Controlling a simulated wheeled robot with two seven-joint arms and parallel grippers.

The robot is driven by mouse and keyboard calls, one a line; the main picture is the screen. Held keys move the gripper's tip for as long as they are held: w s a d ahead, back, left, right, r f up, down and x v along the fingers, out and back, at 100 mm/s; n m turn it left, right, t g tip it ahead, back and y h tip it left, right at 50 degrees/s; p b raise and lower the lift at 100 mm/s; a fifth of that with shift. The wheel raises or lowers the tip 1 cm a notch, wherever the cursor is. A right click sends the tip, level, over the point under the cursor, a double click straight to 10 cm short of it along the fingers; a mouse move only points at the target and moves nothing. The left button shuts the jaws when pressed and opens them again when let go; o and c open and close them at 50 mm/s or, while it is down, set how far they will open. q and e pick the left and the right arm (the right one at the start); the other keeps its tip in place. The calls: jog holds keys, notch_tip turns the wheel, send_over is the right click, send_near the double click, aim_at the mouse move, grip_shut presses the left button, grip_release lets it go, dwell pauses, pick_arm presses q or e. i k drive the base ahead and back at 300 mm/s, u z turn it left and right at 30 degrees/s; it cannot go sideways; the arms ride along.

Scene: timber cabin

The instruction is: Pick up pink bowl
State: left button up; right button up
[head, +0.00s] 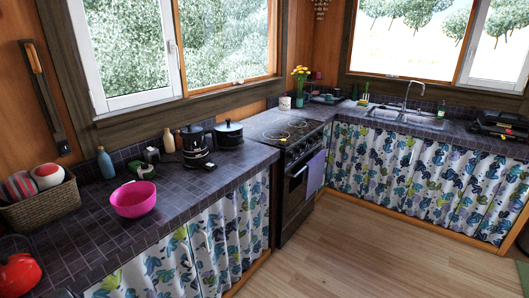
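The pink bowl (134,199) stands upright on the dark tiled counter (185,197) at the left, a little back from the counter's front edge. Its inside looks empty. Neither of my grippers shows in the head view, and nothing touches the bowl.
A wicker basket (42,209) with round items stands left of the bowl, and a red kettle-like item (18,274) is at lower left. Behind are a blue bottle (105,162), a small dark item (145,171) and a black pot (195,146). Wooden floor (330,250) is clear.

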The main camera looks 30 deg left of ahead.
aim_at(134, 200)
jog(key=i, duration=2.6)
jog(key=u, duration=4.7)
